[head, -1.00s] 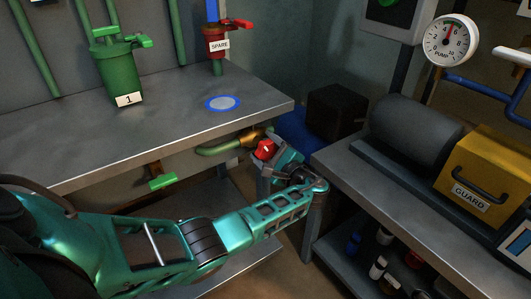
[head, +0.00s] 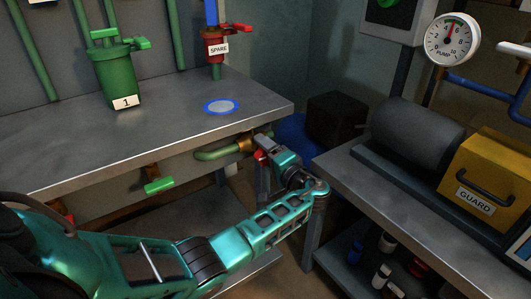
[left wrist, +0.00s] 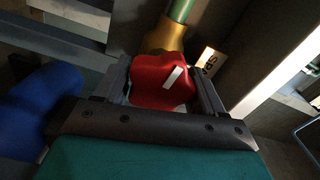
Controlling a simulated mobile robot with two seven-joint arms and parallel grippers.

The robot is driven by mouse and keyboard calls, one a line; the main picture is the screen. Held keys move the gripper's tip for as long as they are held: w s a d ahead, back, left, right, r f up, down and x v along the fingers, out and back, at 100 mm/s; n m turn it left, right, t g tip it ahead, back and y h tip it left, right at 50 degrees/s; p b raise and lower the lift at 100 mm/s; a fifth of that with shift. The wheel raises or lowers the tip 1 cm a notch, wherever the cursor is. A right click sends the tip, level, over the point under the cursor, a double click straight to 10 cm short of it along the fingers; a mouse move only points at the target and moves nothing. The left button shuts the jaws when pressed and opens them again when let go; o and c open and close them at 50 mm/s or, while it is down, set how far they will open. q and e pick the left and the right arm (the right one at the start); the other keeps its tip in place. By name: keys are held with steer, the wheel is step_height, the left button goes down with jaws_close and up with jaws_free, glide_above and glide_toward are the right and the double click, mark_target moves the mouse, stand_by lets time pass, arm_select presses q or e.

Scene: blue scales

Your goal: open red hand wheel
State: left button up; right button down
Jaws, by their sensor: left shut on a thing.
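The red hand wheel (left wrist: 150,82) with a white mark shows in the left wrist view, between the two fingers of my left gripper (left wrist: 163,88). The gripper is shut on it. The wheel sits in front of a brass valve body (left wrist: 165,40) on a green pipe. In the head view my left gripper (head: 268,153) is below the right end of the left bench, and only a small red part of the wheel (head: 258,155) shows there. The brass valve (head: 245,145) and green pipe (head: 212,154) are just behind it. My right gripper is out of view.
The left bench (head: 160,125) overhangs the wheel. A green lever (head: 159,185) is under it, with a green filter pot (head: 115,75) and a red SPARE valve (head: 215,48) above. The right bench (head: 345,170) stands close to my left wrist and carries a yellow GUARD box (head: 485,180).

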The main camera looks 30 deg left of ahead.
arm_select(q)
steer(key=n, duration=0.5)
steer(key=shift+d+n, duration=0.1)
steer(key=shift+n, duration=0.2)
steer(key=n, duration=0.4)
steer(key=shift+s+r, duration=0.1)
steer(key=n, duration=0.5)
steer(key=shift+s+n, duration=0.15)
steer(key=shift+n, duration=2.15)
steer(key=o, duration=1)
steer(key=shift+c, duration=0.2)
steer(key=v, duration=1.2)
steer(key=shift+s+d+p, duration=0.25)
steer(key=shift+p, duration=0.1)
